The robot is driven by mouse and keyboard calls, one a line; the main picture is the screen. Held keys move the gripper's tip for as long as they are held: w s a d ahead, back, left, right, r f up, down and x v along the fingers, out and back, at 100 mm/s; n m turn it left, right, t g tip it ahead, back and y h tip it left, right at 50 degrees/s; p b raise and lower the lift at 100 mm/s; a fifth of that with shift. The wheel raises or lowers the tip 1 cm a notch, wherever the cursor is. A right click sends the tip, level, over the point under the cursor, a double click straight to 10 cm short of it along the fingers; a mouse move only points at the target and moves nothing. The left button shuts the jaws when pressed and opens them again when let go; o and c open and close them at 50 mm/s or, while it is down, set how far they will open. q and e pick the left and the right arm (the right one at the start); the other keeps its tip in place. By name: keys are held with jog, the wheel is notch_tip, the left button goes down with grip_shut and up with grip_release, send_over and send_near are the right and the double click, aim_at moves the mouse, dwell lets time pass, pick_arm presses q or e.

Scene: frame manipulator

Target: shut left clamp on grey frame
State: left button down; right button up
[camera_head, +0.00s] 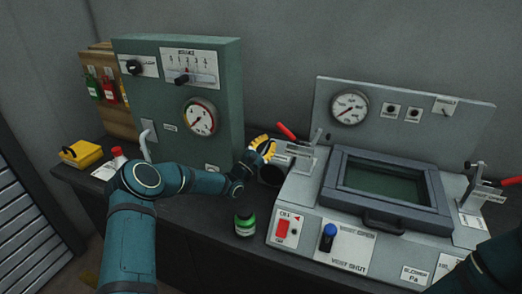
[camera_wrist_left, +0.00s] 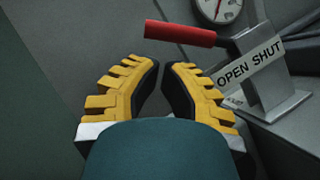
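The grey frame (camera_head: 345,190) lies flat on the machine at the right, around a dark green window. The left clamp (camera_head: 303,158) stands at its left side, with its red handle (camera_head: 287,131) tilted up and left. In the left wrist view the red handle (camera_wrist_left: 180,33) lies beyond the fingertips, beside the clamp's "OPEN SHUT" plate (camera_wrist_left: 249,62). My left gripper (camera_head: 264,148) is just left of the clamp, apart from the handle. In the left wrist view its yellow fingers (camera_wrist_left: 161,64) nearly meet at the tips, with nothing between them. My right gripper is out of view.
The right clamp (camera_head: 477,180) has a red handle pointing right. A green gauge cabinet (camera_head: 225,90) stands behind my left arm. A blue knob (camera_head: 328,236) and red switch (camera_head: 282,229) sit on the machine's front.

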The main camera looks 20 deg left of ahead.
aim_at(279, 128)
pick_arm(q)
jog(key=shift+x, duration=1.75)
jog(key=shift+d+r+m+g+h+b, duration=0.2)
jog(key=shift+r+m+g+h+b, duration=0.3)
jog(key=shift+m, duration=0.4)
jog(key=r+m, duration=0.1)
jog(key=d+r+m+g, duration=0.1)
jog(key=shift+m+g+h, duration=0.3)
jog(key=shift+m+h, duration=0.1)
jog(key=d+r+m+g+y+p, duration=0.1)
jog(key=d+r+m+g+p, duration=0.3)
jog(key=d+m+p, duration=0.4)
jog(key=shift+s+d+g+p, duration=0.2)
jog(key=shift+d+g+p, duration=0.1)
jog(key=shift+p, duration=0.2)
jog(key=shift+s, duration=0.15)
